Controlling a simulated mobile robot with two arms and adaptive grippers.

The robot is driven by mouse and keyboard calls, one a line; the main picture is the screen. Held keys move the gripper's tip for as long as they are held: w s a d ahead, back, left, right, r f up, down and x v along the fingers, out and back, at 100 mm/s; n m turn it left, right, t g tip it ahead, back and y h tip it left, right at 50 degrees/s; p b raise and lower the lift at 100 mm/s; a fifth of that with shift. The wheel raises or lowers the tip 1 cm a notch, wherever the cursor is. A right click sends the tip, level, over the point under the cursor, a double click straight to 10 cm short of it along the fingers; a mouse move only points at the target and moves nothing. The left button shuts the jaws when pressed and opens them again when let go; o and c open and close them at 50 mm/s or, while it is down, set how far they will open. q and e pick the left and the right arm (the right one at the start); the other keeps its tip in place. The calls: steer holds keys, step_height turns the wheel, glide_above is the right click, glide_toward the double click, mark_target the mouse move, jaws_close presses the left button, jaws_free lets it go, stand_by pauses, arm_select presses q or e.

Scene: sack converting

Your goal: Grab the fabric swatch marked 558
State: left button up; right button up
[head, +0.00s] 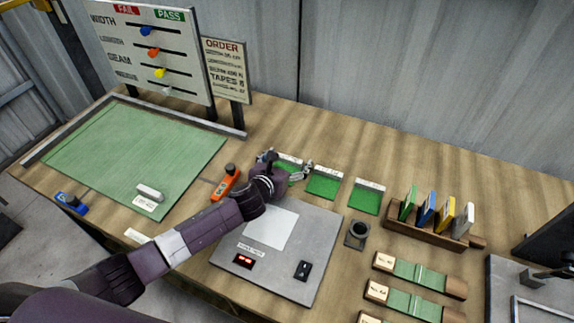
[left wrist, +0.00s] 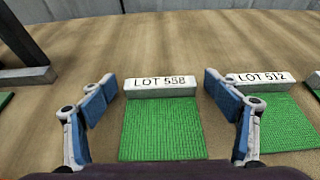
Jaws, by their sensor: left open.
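The swatch marked LOT 558 is a green woven square (left wrist: 163,132) with a white labelled bar (left wrist: 160,87) along its far edge, lying flat on the table. In the head view it is the leftmost of a row of green swatches (head: 290,162), partly hidden by my gripper. My left gripper (head: 286,167) is open above it. In the left wrist view the blue-padded fingers (left wrist: 161,98) stand to either side of the label bar, with nothing between them held. Whether they touch the table is unclear. My right gripper is not in view.
The LOT 512 swatch (left wrist: 285,122) lies close to the right, near one finger. An orange-handled tool (head: 225,184) lies left of my gripper. A grey scale plate (head: 310,262) is in front. A wooden rack (head: 430,232) holds coloured cards at right. Table behind the swatches is clear.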

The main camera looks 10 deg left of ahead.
arm_select(q)
steer(key=c, duration=0.9)
steer(key=shift+c, duration=0.2)
steer(key=shift+r, duration=0.15)
